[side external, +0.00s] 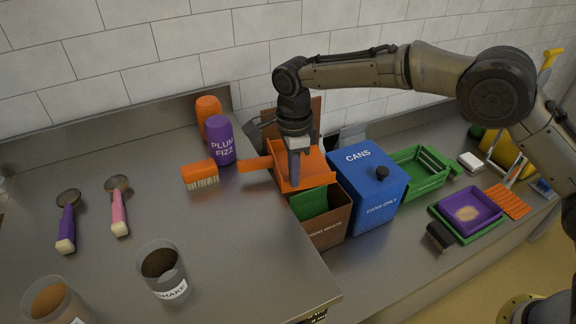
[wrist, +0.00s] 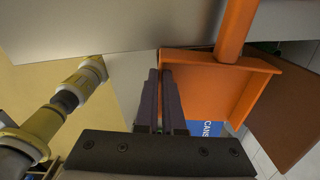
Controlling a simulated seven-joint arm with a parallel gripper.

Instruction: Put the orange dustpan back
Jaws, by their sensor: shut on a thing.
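The orange dustpan (side external: 315,165) is at the brown food waste bin (side external: 327,222) in the side view, its handle (side external: 253,164) pointing left over the counter edge. My gripper (side external: 294,180) points down at the pan and is shut on it. In the wrist view the dustpan (wrist: 205,78) lies right of and beyond my fingers (wrist: 165,98), handle at the top. The fingers meet its near side wall; the exact contact is partly hidden. I cannot tell whether the pan touches the bin.
An orange brush (side external: 200,174) and purple PLUM FIZZ bottle (side external: 220,141) stand left of the handle. The blue CANS bin (side external: 372,190) is close on the right, with a green crate (side external: 420,172) beyond. Scoops and cups occupy the left counter; its middle is clear.

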